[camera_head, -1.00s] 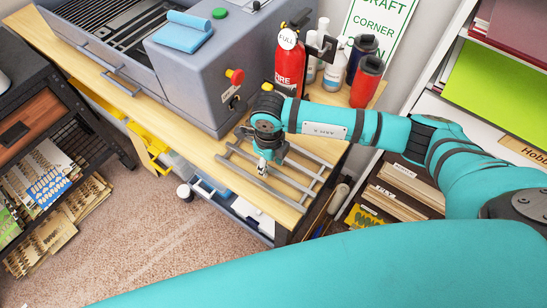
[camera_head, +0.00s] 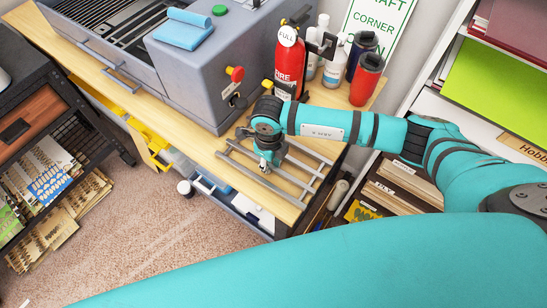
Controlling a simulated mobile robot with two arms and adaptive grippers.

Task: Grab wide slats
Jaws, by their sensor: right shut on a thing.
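Several grey slats (camera_head: 296,182) lie on the right end of the wooden table, some lengthwise and some across, like a rack or lattice. My right gripper (camera_head: 265,169) points down over the left part of the slats, near the table's front edge. It is shut on a grey slat (camera_head: 248,174). The fingertips are small in view, and my wrist hides part of the slats behind it. My left gripper is not in view.
The grey machine (camera_head: 190,75) with a red knob stands left on the wooden table (camera_head: 205,152). A red fire extinguisher (camera_head: 290,68), bottles and a red tumbler (camera_head: 367,80) stand behind my right arm. A shelf (camera_head: 415,103) stands at right. Carpet lies in front.

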